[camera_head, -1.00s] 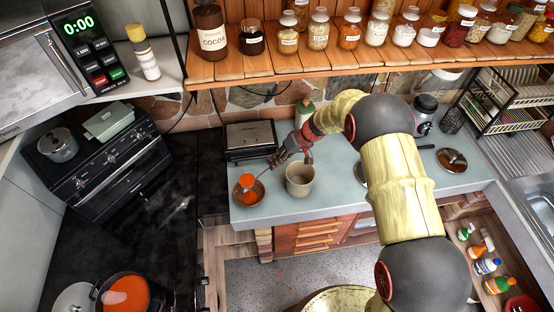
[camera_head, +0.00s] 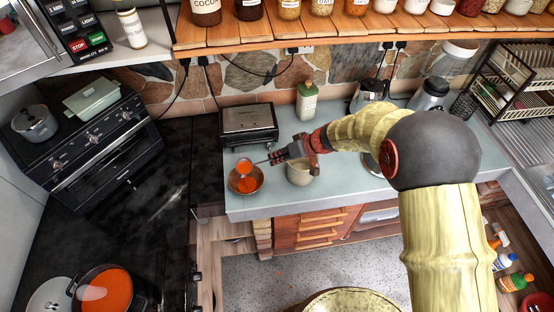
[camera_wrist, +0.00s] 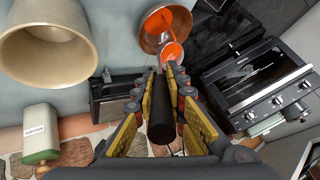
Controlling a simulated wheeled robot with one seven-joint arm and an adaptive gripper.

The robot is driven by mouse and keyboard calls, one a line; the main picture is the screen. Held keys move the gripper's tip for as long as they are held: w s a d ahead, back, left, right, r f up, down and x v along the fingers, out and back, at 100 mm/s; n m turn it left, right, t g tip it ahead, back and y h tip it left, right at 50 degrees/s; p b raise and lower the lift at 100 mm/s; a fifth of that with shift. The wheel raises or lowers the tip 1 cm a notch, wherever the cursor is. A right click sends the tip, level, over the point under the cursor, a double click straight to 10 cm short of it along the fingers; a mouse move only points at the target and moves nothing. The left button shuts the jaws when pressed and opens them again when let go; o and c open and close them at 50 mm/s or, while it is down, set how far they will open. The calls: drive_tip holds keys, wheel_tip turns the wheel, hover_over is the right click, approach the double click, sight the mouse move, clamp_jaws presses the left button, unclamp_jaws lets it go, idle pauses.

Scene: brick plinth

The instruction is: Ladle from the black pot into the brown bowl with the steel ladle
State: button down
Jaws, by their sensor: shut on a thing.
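My gripper (camera_head: 280,157) is shut on the black handle (camera_wrist: 165,125) of the steel ladle (camera_head: 245,167). The ladle's cup is over the brown bowl (camera_head: 260,187), tilted, with orange liquid in it. In the wrist view the cup (camera_wrist: 172,52) overlaps the near side of the brown bowl (camera_wrist: 142,42). Orange liquid shows inside the bowl, and an orange streak runs between cup and bowl. The black pot (camera_head: 76,295) stands at the lower left of the head view, filled with orange liquid.
A beige pot (camera_head: 299,173) stands just right of the bowl, close under my gripper. A toaster-like appliance (camera_head: 248,124) is behind the bowl. A lid (camera_head: 48,298) lies by the black pot.

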drive_tip(key=s+d+f+n+t+y+b, duration=0.1)
drive_tip(key=s+f+t+y+b, duration=0.2)
drive_tip(key=f+b, duration=0.6)
drive_tip(key=s+d+f+n+t+y+b, duration=0.1)
drive_tip(key=s+f+t+b, duration=0.7)
drive_tip(key=b, duration=2.1)
drive_tip(key=shift+s+f+n+t+y+b, duration=0.4)
drive_tip(key=shift+f+n+y, duration=0.35)
drive_tip(key=shift+y, duration=0.35)
drive_tip(key=shift+r, duration=0.2)
idle(0.7)
drive_tip(key=shift+r+p, duration=0.45)
drive_tip(key=shift+r, duration=2)
